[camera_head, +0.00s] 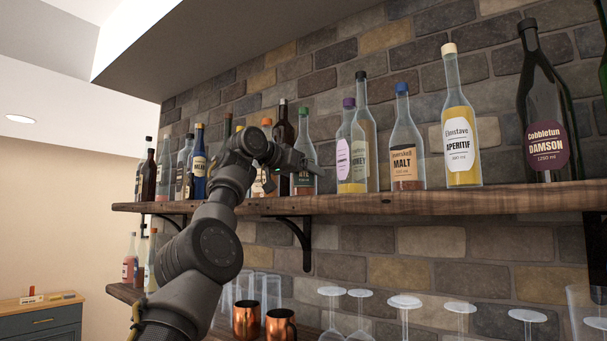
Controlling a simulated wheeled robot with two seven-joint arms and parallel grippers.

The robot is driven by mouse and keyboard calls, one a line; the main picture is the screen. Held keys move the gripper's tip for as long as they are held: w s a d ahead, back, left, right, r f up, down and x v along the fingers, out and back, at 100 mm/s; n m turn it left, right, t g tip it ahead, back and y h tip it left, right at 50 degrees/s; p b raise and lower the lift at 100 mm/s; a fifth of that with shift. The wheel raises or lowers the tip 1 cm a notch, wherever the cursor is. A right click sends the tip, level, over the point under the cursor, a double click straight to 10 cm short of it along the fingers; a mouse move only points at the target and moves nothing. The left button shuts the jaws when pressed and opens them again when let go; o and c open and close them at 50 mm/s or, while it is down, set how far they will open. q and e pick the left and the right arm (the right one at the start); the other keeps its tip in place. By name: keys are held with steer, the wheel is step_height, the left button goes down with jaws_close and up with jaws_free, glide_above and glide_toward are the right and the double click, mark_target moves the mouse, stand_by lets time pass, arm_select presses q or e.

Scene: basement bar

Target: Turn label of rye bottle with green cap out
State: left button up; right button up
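A clear bottle with a green cap (304,111) stands upright on the upper wooden shelf (440,203), left of the bottle with the purple cap. A dark label shows low on its body, partly covered; I cannot read its text. My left gripper (312,167) is at the middle of this bottle, reaching in from the left at shelf height. Its fingers overlap the bottle in the picture, and I cannot tell whether they touch or close on it. My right gripper is out of view.
A dark bottle (284,131) stands close on the left, behind my gripper. A purple-capped bottle (349,150) and a blue-capped malt bottle (405,143) stand to the right. Below are copper mugs (281,325) and upturned glasses (405,302). A brick wall (390,85) is behind.

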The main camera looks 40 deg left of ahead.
arm_select(q)
steer(key=shift+o, duration=0.4)
steer(key=shift+w, duration=0.1)
steer(key=shift+f, duration=0.1)
steer(key=n+y+b, duration=0.2)
steer(key=shift+a+f+y, duration=0.15)
steer(key=shift+f+y, duration=0.05)
steer(key=shift+y, duration=0.2)
steer(key=shift+r+n+y+b, duration=0.15)
steer(key=shift+n+y+b, duration=0.2)
steer(key=shift+n+y, duration=0.35)
steer(key=n+y, duration=0.1)
steer(key=g+y, duration=0.1)
steer(key=shift+d+r+n+y, duration=0.2)
steer(key=shift+d+n+y, duration=0.1)
steer(key=shift+d+n, duration=0.1)
steer(key=shift+a+n+g+y, duration=0.1)
steer(key=shift+n+g+y, duration=0.2)
steer(key=shift+n+y, duration=0.25)
steer(key=shift+a+y, duration=0.25)
steer(key=shift+d, duration=0.25)
steer(key=shift+c, duration=0.4)
